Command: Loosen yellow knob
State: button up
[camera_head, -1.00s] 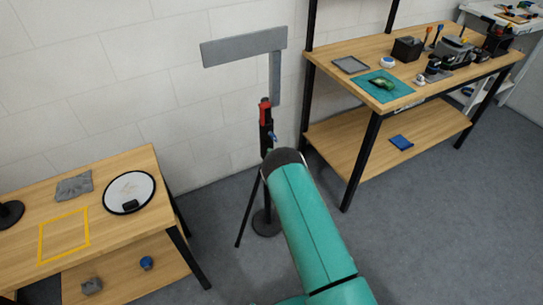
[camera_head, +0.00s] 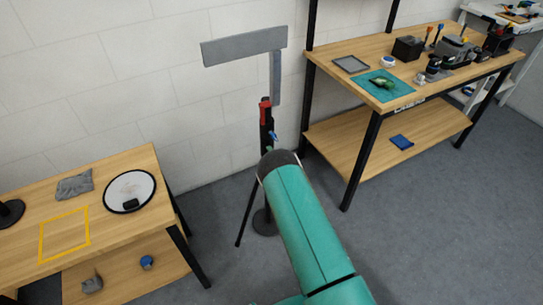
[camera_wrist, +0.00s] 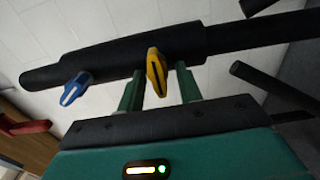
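The yellow knob (camera_wrist: 156,72) is on a black tube (camera_wrist: 110,55) in the wrist view, with its flat wing along the picture's height. My gripper (camera_wrist: 158,82) is open. One green finger is on each side of the yellow knob, with visible gaps between. A blue knob (camera_wrist: 75,88) is on the same tube, further left and outside the fingers. The yellow knob and my gripper are hidden behind my green arm there.
A wooden table (camera_head: 120,220) with a round reflector (camera_head: 129,191) stands left. A workbench (camera_head: 335,57) with tools stands right. Black stand legs (camera_wrist: 275,85) lie right in the wrist view.

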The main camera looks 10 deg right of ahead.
jog(key=v, duration=1.3)
jog(key=shift+s, duration=0.35)
jog(key=shift+d, duration=0.15)
jog(key=w+d+r+m+g+h, duration=0.1)
jog(key=w+r+m+h, duration=0.15)
jog(key=r, duration=0.45)
jog(key=w+d+r+m+g+h, duration=0.1)
jog(key=r+m+h, duration=0.1)
jog(key=r+m, duration=0.35)
jog(key=w+d+r+m+g+h, duration=0.1)
jog(key=w+r+m+h, duration=0.1)
jog(key=r, duration=0.6)
jog(key=s+a+r+m+g, duration=0.1)
jog(key=s+r+m+g, duration=0.15)
jog(key=s+r, duration=0.35)
jog(key=s+r+m+g, duration=0.1)
jog(key=s+r+m, duration=0.25)
jog(key=r, duration=0.45)
jog(key=s+a+r+m+g, duration=0.1)
jog(key=s+r+m, duration=0.1)
jog(key=s, duration=0.8)
jog(key=s+a+r+m+g, duration=0.2)
jog(key=s+r, duration=0.1)
jog(key=s, duration=0.7)
jog(key=s+a+r+m+g, duration=0.1)
jog(key=s+a+r+g, duration=0.1)
jog(key=s, duration=0.8)
jog(key=shift+s+r+m+y, duration=0.35)
jog(key=shift+r+m+y, duration=0.1)
jog(key=shift+r, duration=0.25)
